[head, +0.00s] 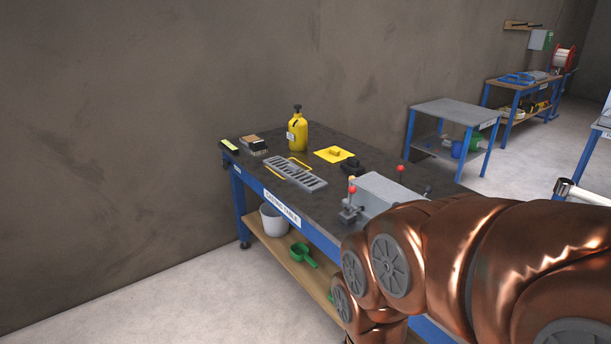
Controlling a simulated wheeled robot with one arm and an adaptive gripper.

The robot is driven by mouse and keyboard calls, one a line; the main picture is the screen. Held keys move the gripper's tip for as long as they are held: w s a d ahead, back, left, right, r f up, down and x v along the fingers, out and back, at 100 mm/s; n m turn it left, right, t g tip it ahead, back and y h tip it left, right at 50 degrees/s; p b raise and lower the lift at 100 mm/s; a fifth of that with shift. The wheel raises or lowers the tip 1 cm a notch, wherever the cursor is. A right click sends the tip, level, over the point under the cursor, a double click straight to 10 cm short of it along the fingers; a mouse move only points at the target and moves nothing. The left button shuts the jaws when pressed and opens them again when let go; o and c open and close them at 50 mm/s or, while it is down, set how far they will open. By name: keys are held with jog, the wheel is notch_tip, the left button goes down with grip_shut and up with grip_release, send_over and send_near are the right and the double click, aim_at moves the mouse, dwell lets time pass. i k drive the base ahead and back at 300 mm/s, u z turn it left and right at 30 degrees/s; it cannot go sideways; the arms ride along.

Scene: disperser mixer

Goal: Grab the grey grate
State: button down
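The grey grate (301,175) lies flat on the dark top of the blue-framed workbench (240,145), towards its front left part. It is a long slotted plate set diagonally. A yellow handle-like loop (300,162) shows along its far side, and another bit of yellow shows at its near side. I cannot tell whether these yellow parts belong to the grate. My copper-coloured arm fills the lower right of the head view and covers the right part of the bench. My gripper is not visible.
Around the grate stand a yellow bottle (297,134), a small block-like item (253,145), a yellow piece (334,154) and a grey box device (382,192) with red knobs. A white bucket (273,220) and green scoop (302,254) sit on the lower shelf. Floor at front left is clear.

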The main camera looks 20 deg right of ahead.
aim_at(293, 167)
jog(key=u, duration=0.65)
jog(key=i, duration=1.1)
jog(key=u, duration=0.4)
jog(key=i, duration=1.35)
jog(key=z, duration=1.35)
jog(key=i, duration=0.75)
jog(key=z, duration=0.8)
